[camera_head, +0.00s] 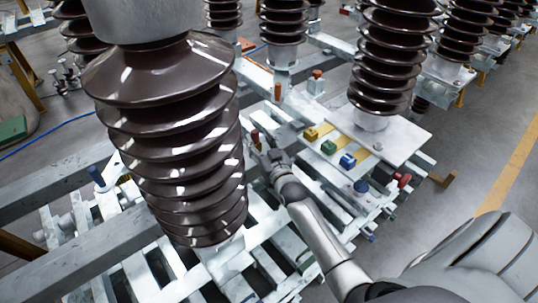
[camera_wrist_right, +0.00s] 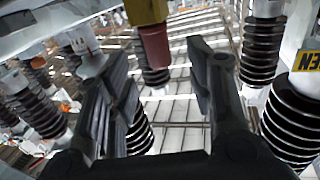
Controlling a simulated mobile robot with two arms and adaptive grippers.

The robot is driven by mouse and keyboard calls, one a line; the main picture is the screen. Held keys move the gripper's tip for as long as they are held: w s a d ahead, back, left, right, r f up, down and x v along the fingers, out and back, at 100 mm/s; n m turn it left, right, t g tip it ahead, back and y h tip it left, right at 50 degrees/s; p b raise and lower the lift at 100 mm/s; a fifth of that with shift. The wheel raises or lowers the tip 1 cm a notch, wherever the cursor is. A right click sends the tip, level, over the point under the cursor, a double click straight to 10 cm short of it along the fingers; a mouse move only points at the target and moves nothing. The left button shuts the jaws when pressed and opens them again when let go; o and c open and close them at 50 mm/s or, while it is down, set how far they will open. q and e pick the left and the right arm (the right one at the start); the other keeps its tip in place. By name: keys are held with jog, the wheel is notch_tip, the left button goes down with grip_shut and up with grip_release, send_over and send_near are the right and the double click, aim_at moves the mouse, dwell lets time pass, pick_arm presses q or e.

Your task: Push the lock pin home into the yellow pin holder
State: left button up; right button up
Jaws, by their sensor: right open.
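In the right wrist view a red pin (camera_wrist_right: 155,46) sits against a yellow block, the pin holder (camera_wrist_right: 146,11), at the top edge. How deep the pin sits in it is hidden. My right gripper (camera_wrist_right: 158,58) is open, its two dark fingers apart on either side of the red pin, with visible gaps. In the head view my right gripper (camera_head: 262,151) reaches in beside the large brown insulator, close to a small red pin end (camera_head: 255,136). The fingertips are small and partly hidden there. My left gripper does not show.
A large brown ribbed insulator (camera_head: 180,140) stands close on the left of my arm. Yellow (camera_head: 318,131), green (camera_head: 328,147) and blue (camera_head: 348,161) blocks sit by a white plate (camera_head: 400,140) to the right. Pale slatted frames (camera_head: 265,235) lie below.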

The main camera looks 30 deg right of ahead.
jog(key=s, duration=0.7)
jog(key=shift+s+a, duration=0.15)
jog(key=shift+a, duration=0.3)
jog(key=s+a+f+n+g+y, duration=0.1)
jog(key=s+a+f+g, duration=0.15)
jog(key=s+f, duration=0.6)
jog(key=s+a+f+g+p, duration=0.1)
jog(key=s+a+f+g, duration=0.2)
jog(key=f, duration=1.1)
jog(key=s+a+f+n+g+y, duration=0.15)
jog(key=s+f+g, duration=0.35)
jog(key=f, duration=0.6)
jog(key=s+f+g, duration=0.3)
jog(key=s+f, duration=0.3)
jog(key=s, duration=1)
jog(key=s+a+f+n+g+p, duration=0.1)
jog(key=s+f+g, duration=0.2)
jog(key=s+f, duration=0.4)
jog(key=s, duration=0.9)
jog(key=shift+a, duration=0.25)
